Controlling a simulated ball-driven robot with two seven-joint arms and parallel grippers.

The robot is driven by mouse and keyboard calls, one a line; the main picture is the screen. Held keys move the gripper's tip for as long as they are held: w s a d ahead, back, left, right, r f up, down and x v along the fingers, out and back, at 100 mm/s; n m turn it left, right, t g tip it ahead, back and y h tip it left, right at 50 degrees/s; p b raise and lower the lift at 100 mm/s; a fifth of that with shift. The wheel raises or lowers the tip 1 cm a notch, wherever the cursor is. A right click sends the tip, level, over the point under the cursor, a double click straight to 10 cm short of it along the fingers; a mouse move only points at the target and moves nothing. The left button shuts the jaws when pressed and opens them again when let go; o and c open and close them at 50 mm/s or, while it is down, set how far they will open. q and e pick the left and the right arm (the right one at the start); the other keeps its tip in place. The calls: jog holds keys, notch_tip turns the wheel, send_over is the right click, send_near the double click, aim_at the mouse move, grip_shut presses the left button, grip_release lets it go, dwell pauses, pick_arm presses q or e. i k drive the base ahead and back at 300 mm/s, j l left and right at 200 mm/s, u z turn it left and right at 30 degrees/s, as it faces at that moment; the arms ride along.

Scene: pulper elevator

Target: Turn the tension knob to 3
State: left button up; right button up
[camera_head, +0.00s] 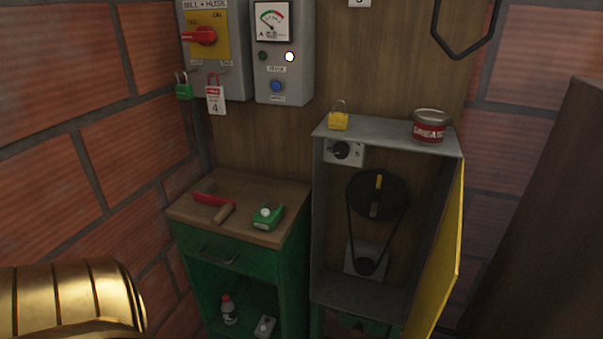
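The likely tension knob (342,150) is a small dark round knob on a pale plate, inside the open grey belt cabinet (317,205) at its upper left. Its numbers are too small to read, so I cannot tell its setting. Below it a large dark pulley (377,195) with a yellow mark is joined by a belt to a small pulley (366,266). The cabinet's yellow door (440,255) stands open to the right. A gold part of my body fills the lower left corner. Neither of my grippers shows.
A grease tin (429,126) and a yellow padlock (339,121) stand on the cabinet. A green cabinet (240,262) with a wooden top holds a red-handled tool (213,201) and a green device (267,216). Switch boxes (284,85) hang above. A dark panel (545,220) stands at right.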

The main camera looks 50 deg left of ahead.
aim_at(341, 149)
jog(key=u, duration=0.5)
jog(key=i+j+u, duration=0.1)
jog(key=u, duration=0.85)
jog(key=i+j, duration=0.05)
